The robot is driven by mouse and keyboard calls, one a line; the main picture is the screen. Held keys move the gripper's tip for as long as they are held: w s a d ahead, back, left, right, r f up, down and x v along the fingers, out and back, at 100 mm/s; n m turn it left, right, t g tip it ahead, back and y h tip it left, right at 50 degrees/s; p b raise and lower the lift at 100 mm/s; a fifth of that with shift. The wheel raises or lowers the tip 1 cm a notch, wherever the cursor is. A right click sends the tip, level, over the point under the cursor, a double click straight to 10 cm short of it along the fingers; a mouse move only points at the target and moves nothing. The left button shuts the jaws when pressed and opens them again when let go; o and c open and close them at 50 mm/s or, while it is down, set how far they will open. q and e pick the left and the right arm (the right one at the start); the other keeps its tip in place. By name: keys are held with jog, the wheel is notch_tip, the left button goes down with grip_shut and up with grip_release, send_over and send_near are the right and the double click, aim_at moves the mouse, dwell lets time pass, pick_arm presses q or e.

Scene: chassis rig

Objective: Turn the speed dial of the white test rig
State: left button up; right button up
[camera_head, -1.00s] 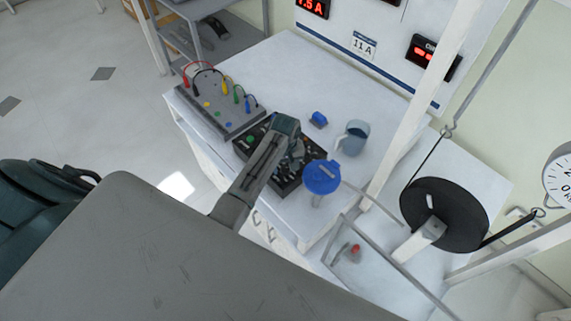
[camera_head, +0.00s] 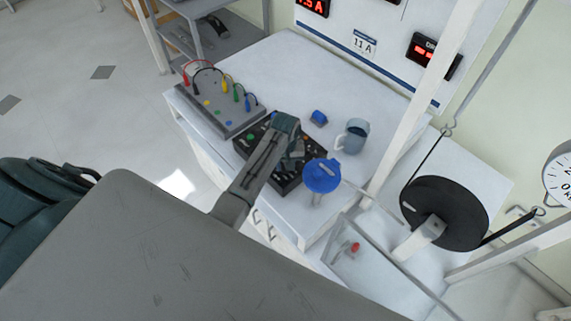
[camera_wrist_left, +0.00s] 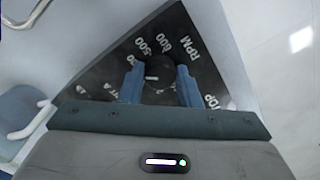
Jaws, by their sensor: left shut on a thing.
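The speed dial's black knob (camera_wrist_left: 158,92) has a pale pointer mark and sits on a dark plate (camera_wrist_left: 95,75) lettered 500, 600, RPM and STOP in the left wrist view. My left gripper (camera_wrist_left: 159,78) has its two blue fingers on either side of the knob, closed on it. In the head view my left gripper (camera_head: 292,158) is over the black control panel (camera_head: 254,146) and hides the dial. The white test rig's frame (camera_head: 412,110) and black wheel (camera_head: 445,214) stand at the right. My right gripper is not in view.
A grey board (camera_head: 215,108) with coloured leads lies left of the panel. A blue disc-topped thing (camera_head: 322,176) stands close right of my gripper. A mug (camera_head: 354,136) and small blue block (camera_head: 319,118) are behind on the white bench (camera_head: 275,65). A red knob (camera_head: 355,247) is lower right.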

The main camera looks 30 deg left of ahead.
pick_arm(q)
jog(key=m, duration=0.5)
jog(key=shift+w+r+m, duration=0.1)
jog(key=shift+m, duration=2.3)
jog(key=o, duration=1)
jog(key=shift+r+b, duration=1.55)
jog(key=shift+r, duration=3.85)
